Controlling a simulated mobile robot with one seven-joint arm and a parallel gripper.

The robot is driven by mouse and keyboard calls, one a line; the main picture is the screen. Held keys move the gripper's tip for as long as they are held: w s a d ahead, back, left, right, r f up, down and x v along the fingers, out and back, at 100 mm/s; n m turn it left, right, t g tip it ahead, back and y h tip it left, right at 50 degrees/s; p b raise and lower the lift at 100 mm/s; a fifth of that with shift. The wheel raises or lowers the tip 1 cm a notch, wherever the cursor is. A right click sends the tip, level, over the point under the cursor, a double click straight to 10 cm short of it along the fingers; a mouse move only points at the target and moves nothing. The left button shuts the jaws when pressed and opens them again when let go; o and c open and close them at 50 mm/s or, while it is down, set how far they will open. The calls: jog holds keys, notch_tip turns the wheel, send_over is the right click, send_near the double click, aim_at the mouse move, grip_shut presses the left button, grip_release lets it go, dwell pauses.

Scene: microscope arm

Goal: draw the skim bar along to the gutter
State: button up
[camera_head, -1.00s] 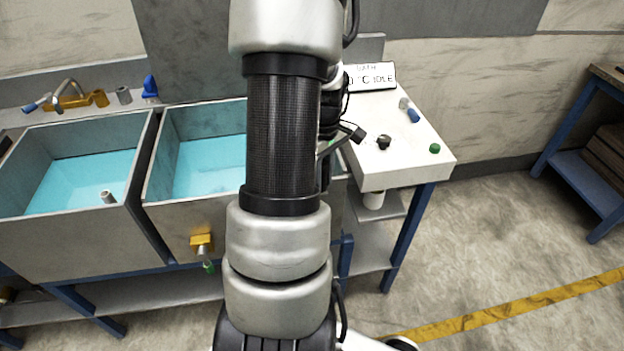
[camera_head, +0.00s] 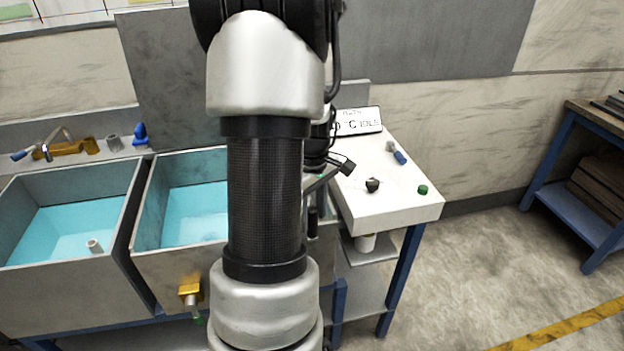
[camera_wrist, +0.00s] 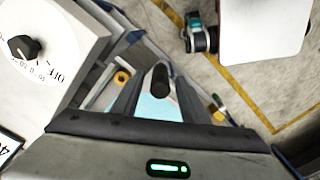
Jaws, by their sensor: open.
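A dark upright cylinder (camera_wrist: 160,82), which looks like the skim bar's handle, stands above the blue water in the wrist view. The bar under it cannot be made out. My gripper (camera_wrist: 160,92) is open, with a grey finger on each side of the dark cylinder, which shows between them. I cannot tell whether they touch it. In the head view my arm hides most of the gripper and the right part of the right-hand tank (camera_head: 150,215). The gutter cannot be picked out in either view.
A white bench top (camera_head: 400,205) with a black knob (camera_head: 372,185), a green button (camera_head: 422,190) and a display sign (camera_head: 358,121) adjoins the tank's right end. A left-hand tank (camera_head: 50,190) also holds blue water. A brass valve (camera_head: 189,290) sticks out in front.

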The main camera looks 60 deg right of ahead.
notch_tip(320, 180, up, 14)
jog(key=shift+p, duration=0.45)
